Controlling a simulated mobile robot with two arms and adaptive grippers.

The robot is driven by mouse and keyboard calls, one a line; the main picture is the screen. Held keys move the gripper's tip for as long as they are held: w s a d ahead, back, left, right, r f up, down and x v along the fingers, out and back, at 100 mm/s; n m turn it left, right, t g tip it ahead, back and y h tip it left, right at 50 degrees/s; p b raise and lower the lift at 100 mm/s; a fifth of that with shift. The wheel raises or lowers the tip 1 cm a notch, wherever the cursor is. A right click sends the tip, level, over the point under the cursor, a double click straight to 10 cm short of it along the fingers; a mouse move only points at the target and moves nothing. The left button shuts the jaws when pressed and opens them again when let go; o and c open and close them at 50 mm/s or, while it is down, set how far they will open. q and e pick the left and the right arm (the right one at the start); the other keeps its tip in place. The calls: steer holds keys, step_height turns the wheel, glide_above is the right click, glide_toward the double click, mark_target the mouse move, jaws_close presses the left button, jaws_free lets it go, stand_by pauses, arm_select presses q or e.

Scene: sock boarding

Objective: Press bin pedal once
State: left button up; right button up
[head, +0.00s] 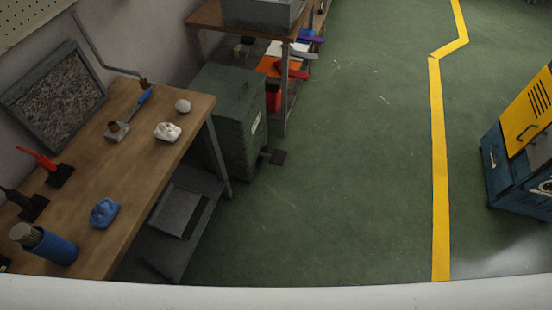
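A dark green metal bin (235,115) stands on the floor at the left centre, between the wooden workbench and a second table behind it. Its lid looks shut. A small dark pedal (278,157) sticks out low at its right side, just above the green floor. A pale label is on the bin's side. Neither of my grippers is in the head view. Nothing is seen touching the pedal.
The workbench (75,227) on the left holds a blue bottle, blue and white crumpled cloths and small tools. A blue and yellow cabinet (524,165) stands at the right. Green floor (340,200) lies clear between, with a yellow line (439,180).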

arm_select(q)
steer(key=shift+w, duration=0.15)
jaws_close()
stand_by(1.3)
